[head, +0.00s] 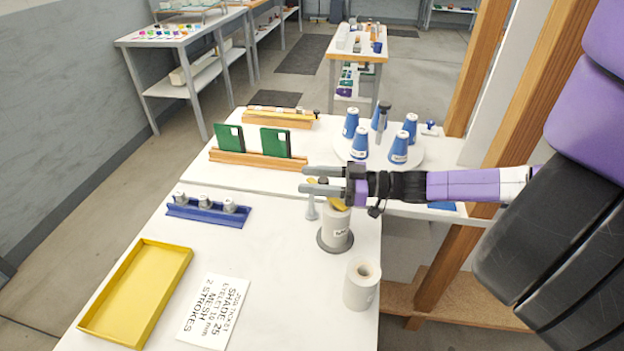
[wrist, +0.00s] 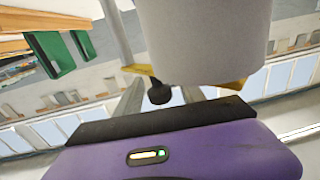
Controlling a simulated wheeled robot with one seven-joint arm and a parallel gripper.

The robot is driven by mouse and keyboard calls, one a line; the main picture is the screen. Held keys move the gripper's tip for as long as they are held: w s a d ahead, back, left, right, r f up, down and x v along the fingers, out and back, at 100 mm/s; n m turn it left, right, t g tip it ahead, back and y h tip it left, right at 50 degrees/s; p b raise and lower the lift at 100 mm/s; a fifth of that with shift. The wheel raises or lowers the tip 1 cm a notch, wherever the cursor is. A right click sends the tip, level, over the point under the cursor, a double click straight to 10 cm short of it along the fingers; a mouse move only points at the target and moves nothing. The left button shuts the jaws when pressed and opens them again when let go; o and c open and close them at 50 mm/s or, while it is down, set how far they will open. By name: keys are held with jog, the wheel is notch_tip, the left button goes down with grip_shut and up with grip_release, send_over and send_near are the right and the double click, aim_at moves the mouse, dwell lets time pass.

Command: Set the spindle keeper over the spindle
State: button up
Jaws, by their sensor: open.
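A white labelled roll (head: 336,232) stands upright on a round grey base. A yellow piece (head: 338,204), which looks like the spindle keeper, lies at the roll's top end. In the wrist view the yellow piece (wrist: 140,69) shows past the roll's end (wrist: 205,40), with a black knob (wrist: 159,92) sticking out between my fingers. My gripper (head: 322,181) is open just above the roll, its fingers apart around the knob. I cannot tell whether they touch it. The spindle is not visible; the roll and the yellow piece may hide it.
A second white roll (head: 361,285) stands in front. A slim grey post (head: 311,208) stands just left of the labelled roll. A blue rack (head: 208,210), a yellow tray (head: 137,290) and a job ticket (head: 214,310) lie left. Blue cones stand on a round plate (head: 378,152) behind.

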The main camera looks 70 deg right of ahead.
jog(key=s+d+b, duration=0.1)
jog(key=s, duration=0.6)
jog(key=shift+s+d, duration=0.25)
jog(key=shift+s, duration=0.1)
